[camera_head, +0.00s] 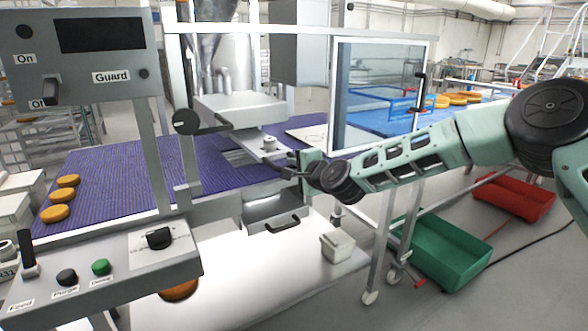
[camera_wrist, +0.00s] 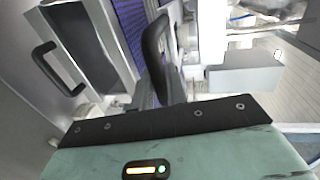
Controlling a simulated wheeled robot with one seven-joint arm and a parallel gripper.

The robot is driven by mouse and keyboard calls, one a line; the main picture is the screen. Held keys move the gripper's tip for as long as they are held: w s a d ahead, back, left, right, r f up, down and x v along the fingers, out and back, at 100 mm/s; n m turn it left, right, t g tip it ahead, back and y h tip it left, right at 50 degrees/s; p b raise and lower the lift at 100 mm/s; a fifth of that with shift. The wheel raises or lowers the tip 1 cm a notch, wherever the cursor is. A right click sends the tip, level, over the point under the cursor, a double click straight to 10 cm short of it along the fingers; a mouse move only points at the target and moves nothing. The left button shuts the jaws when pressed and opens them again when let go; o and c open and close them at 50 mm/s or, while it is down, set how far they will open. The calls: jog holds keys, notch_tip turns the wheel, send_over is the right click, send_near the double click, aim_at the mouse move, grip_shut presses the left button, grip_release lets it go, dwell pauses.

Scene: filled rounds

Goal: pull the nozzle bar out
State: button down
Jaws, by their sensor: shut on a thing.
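The nozzle bar (camera_head: 262,147) is a grey metal piece with a small knob on top, jutting from under the depositor head (camera_head: 240,108) over the purple belt. My gripper (camera_head: 290,171) is at its front end, shut on the bar's dark handle. In the wrist view the black looped handle (camera_wrist: 155,55) rises just beyond my gripper (camera_wrist: 165,98). The exact finger contact is hidden by the gripper body. The bar still sits beneath the head, and its inner end is hidden.
A clear guard panel (camera_head: 380,95) stands right of the head, above my arm. A drawer-like tray (camera_head: 275,208) with a dark handle is below the bar. A small white box (camera_head: 344,246) sits on the white shelf. Green (camera_head: 440,252) and red (camera_head: 512,197) crates are on the floor.

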jog(key=shift+s+f, duration=0.1)
jog(key=shift+f, duration=0.1)
jog(key=c, duration=1.5)
grip_release()
jog(key=shift+d+r, duration=0.15)
jog(key=shift+s, duration=0.1)
jog(key=b+v, duration=0.1)
jog(key=v, duration=1.6)
jog(key=shift+r+b, duration=0.15)
jog(key=shift+b, duration=0.25)
jog(key=shift+s+d, duration=0.1)
